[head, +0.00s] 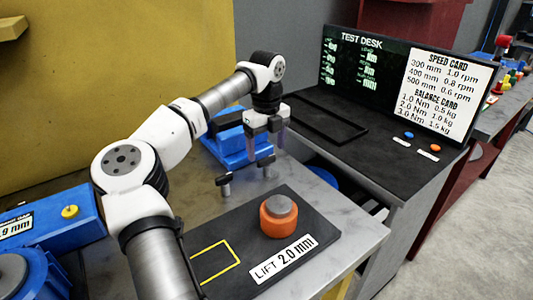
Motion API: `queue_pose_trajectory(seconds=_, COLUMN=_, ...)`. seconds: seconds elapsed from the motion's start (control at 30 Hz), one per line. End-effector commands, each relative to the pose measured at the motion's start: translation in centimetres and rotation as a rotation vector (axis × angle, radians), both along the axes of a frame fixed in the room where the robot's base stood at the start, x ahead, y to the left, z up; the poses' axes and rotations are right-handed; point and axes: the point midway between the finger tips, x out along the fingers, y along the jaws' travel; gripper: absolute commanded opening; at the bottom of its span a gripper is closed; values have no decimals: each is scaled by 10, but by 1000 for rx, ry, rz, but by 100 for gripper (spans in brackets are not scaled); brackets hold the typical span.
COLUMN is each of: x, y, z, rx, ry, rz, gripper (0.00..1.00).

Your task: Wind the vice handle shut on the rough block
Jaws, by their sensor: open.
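The blue vice (228,150) stands on the grey bench, partly behind my gripper. A handle (224,184) with dark grip ends is at its near side, low over the bench. My gripper (267,143) points down above and slightly right of the handle, at the vice's right side. It is open, with nothing seen between its fingers. Whether a finger touches the handle or vice cannot be told. The rough block cannot be made out; the jaw area is partly hidden by my arm and gripper.
An orange cylinder with a grey top (279,215) stands on a dark plate (225,228) labelled "LIFT 2.0 mm". A black test desk (395,165) with a screen and cards stands at right. Blue equipment (60,235) is at left. The bench's right front corner is clear.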

Motion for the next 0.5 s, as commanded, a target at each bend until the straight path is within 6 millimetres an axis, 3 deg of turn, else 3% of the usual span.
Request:
queue_pose_trajectory(seconds=0.2, x=0, y=0, z=-26, rx=-1, ry=0, rz=1, gripper=76)
queue_pose_trajectory(seconds=0.5, x=0, y=0, z=-32, rx=-1, ry=-2, rz=1, gripper=76)
